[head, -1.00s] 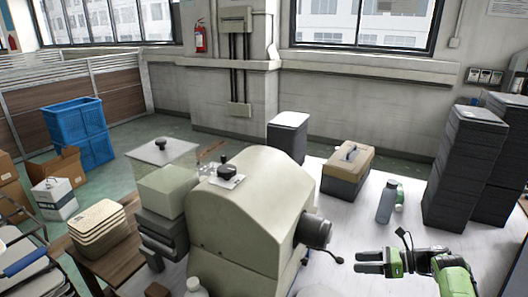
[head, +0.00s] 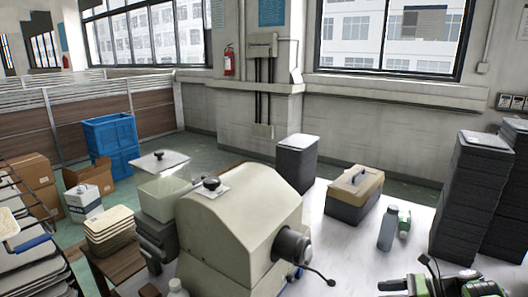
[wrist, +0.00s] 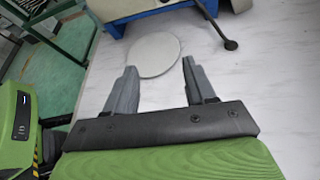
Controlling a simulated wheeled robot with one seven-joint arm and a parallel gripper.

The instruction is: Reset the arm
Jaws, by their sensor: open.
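My gripper (head: 396,288) is at the bottom right of the head view, at the lower edge of the picture, over the white table. In the wrist view my gripper (wrist: 160,72) has its two grey fingers spread apart with nothing between them. A flat round pale disc (wrist: 153,54) lies on the table just beyond the fingertips. My green arm shows at the bottom right of the head view, partly cut off.
A large beige machine (head: 240,222) with a black-tipped lever stands left of my gripper. A grey bottle (head: 387,230), a beige-and-grey toolbox (head: 353,194) and a dark bin (head: 297,162) stand behind. Tall stacks of dark trays (head: 466,200) stand at right. Some white tabletop is clear.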

